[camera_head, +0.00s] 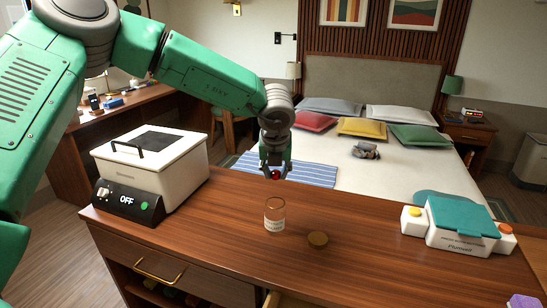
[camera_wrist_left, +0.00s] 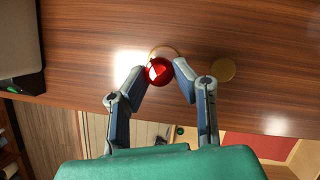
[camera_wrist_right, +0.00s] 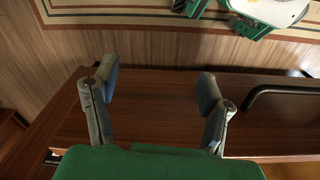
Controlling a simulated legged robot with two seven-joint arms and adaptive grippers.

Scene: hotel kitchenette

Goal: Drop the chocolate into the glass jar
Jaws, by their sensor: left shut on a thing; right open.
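My left gripper (camera_head: 275,168) is shut on a round, shiny red chocolate (camera_head: 275,174), held in the air above the wooden counter. In the left wrist view the red chocolate (camera_wrist_left: 159,71) sits between the two fingertips. The glass jar (camera_head: 274,214) stands upright and open on the counter, below the chocolate in the head view, with a pale label on its front. In the left wrist view the jar's rim (camera_wrist_left: 165,51) shows just past the chocolate, partly hidden by it. My right gripper (camera_wrist_right: 157,85) is open and empty; it shows only in the right wrist view.
A round brown lid (camera_head: 317,239) lies on the counter right of the jar. A white box-shaped appliance (camera_head: 155,163) with an "OFF" display stands at the left. A teal-and-white device (camera_head: 461,225) with buttons is at the right.

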